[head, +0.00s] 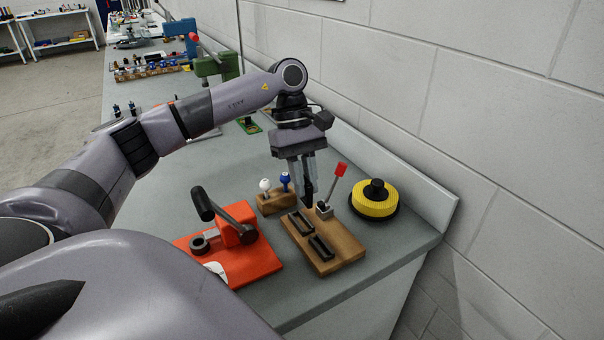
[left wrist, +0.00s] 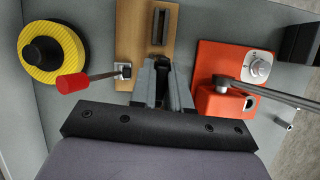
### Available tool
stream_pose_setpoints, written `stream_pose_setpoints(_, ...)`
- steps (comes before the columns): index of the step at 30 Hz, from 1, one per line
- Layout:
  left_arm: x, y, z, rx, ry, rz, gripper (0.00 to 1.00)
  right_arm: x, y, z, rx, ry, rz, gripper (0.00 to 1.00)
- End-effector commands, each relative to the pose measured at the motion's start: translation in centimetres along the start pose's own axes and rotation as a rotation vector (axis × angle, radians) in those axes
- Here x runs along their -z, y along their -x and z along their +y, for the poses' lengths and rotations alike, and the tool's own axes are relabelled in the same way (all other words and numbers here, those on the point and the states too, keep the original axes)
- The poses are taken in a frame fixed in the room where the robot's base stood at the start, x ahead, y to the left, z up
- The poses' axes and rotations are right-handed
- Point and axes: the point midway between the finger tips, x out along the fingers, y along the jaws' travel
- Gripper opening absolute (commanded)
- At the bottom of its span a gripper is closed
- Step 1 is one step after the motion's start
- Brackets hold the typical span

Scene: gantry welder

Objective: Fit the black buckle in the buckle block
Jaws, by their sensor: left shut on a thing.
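The buckle block (head: 345,250) is a wooden block with two black rectangular slotted pieces on top and a small metal latch with a red-tipped lever (head: 340,170) at its far end. It also shows in the left wrist view (left wrist: 130,45), with one slotted piece in sight. My left gripper (head: 308,182) points down over the far end of the block, shut on the black buckle (head: 308,193), a small dark piece below the fingertips. My right gripper is not in view.
A red clamp fixture (head: 250,262) with a black-handled lever stands left of the block. A small wooden stand (head: 270,204) with white and blue knobs is behind. A yellow ribbed wheel (head: 373,203) is at the right, near the wall. Bare bench lies in front.

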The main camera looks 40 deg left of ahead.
Motion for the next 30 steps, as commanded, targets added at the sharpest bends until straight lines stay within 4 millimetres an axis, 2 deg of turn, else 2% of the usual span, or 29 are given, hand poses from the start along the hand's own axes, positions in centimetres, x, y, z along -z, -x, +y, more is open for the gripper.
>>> stream_pose_setpoints(5,1.2,0.3,-0.2,-0.029,0.073,-0.001,0.00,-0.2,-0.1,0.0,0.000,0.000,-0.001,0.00)
stream_pose_setpoints(21,2.8,-3.7,-0.3,-0.026,0.068,-0.001,0.00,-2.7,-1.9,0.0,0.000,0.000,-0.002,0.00)
stream_pose_setpoints(30,3.1,-4.5,-0.2,-0.026,0.067,-0.001,0.00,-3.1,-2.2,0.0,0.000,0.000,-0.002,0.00)
